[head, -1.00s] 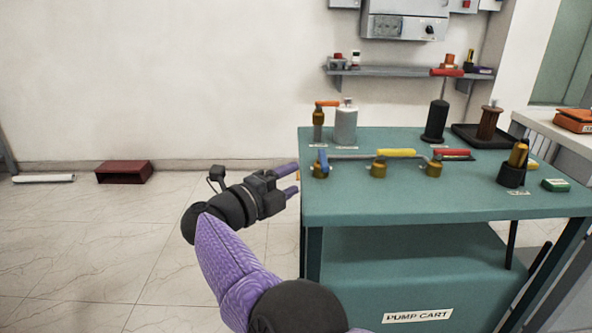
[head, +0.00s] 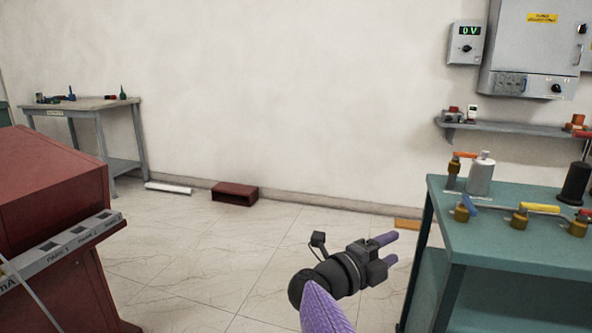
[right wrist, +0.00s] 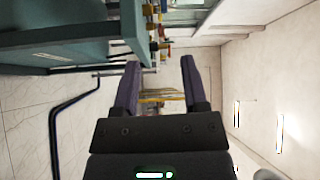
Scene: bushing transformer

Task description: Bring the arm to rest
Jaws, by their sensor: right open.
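My right gripper (head: 389,248) is in the lower right of the head view, left of the teal cart and apart from it. Its two purple fingers are spread and nothing shows between them. In the right wrist view the gripper (right wrist: 160,85) also shows open, with free air between the fingers. My left gripper is not in view.
The teal cart (head: 510,238) stands at the right with valves and bottles on it. A red cabinet (head: 50,190) stands at the left. A grey bench (head: 95,104) and a dark red box (head: 234,194) are near the wall. The middle floor is clear.

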